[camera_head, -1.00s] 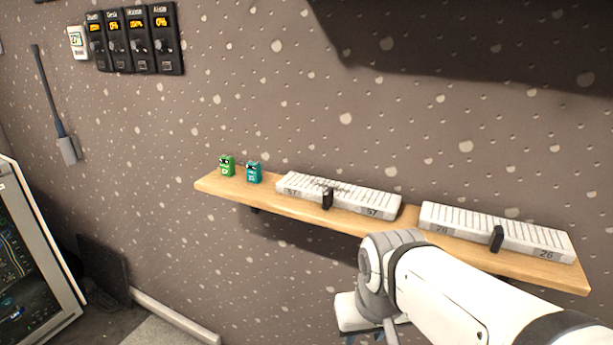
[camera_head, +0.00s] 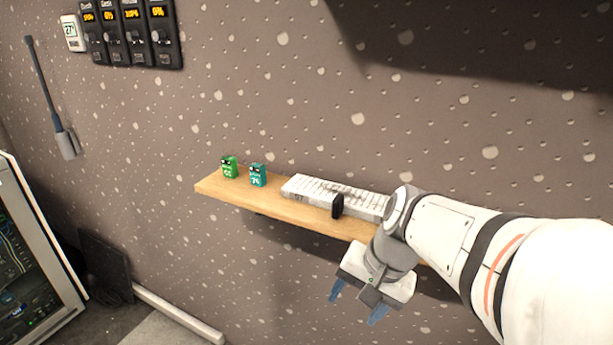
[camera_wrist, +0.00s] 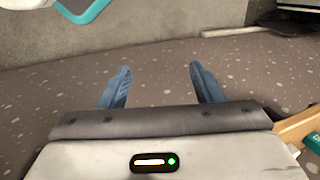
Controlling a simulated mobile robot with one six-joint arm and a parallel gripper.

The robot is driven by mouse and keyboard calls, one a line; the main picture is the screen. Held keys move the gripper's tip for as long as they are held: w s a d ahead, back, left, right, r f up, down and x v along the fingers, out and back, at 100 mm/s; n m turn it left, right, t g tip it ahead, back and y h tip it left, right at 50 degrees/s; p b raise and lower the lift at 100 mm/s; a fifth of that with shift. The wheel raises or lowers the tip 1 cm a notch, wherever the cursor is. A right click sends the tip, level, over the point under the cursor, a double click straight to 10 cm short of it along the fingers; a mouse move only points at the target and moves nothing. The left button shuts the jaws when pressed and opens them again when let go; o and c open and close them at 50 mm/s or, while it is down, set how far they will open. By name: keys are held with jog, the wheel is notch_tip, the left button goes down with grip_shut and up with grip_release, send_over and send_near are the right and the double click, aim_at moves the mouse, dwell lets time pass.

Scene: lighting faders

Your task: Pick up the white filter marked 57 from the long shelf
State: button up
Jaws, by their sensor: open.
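The white filter marked 57 (camera_head: 310,190) lies on the long wooden shelf (camera_head: 275,211), a ribbed white block with a black handle (camera_head: 337,205) at its front. The numbers are hard to read now, and its right end is hidden behind my arm. My gripper (camera_head: 353,306) hangs in front of and below the shelf, under the filter's right end, with its blue fingers pointing down. It is open and empty. In the wrist view the two fingers (camera_wrist: 160,88) are spread wide with only the wall and floor area beyond. The second white filter, marked 26 earlier, is hidden behind my arm.
A green figure (camera_head: 229,168) and a teal figure (camera_head: 258,175) stand on the shelf left of the filter. Black fader modules (camera_head: 130,33) hang on the wall at upper left.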

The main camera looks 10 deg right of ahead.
jog(key=w+r+m+y, duration=0.2)
jog(key=w+m, duration=0.1)
jog(key=m, duration=0.1)
jog(key=w+d+r+m+t+y+p, duration=0.1)
jog(key=w+r+m+y, duration=0.1)
jog(key=w+m, duration=0.1)
jog(key=w+r+m+t+y, duration=0.1)
jog(key=w+r+m, duration=0.1)
jog(key=w+m, duration=0.1)
jog(key=shift+w+d+r+m+y+p, duration=0.1)
jog(key=shift+d+r+m+y+p, duration=0.25)
jog(key=shift+m, duration=0.45)
jog(key=m+t+y, duration=0.2)
jog(key=m+t, duration=0.2)
jog(key=m, duration=0.2)
send_near(342, 199)
jog(key=x, duration=0.3)
jog(key=shift+w+a+p, duration=0.15)
jog(key=shift+w+p, duration=0.05)
jog(key=shift+p, duration=0.1)
jog(key=shift+w+a+m+y, duration=0.1)
jog(key=shift+w+m+y, duration=0.2)
jog(key=shift+m, duration=0.1)
jog(key=x, duration=0.4)
jog(key=p+x, duration=0.1)
jog(key=x, duration=0.2)
jog(key=shift+s+f, duration=0.15)
jog(key=shift+f, duration=0.15)
jog(key=shift+c, duration=0.2)
jog(key=c, duration=1.1)
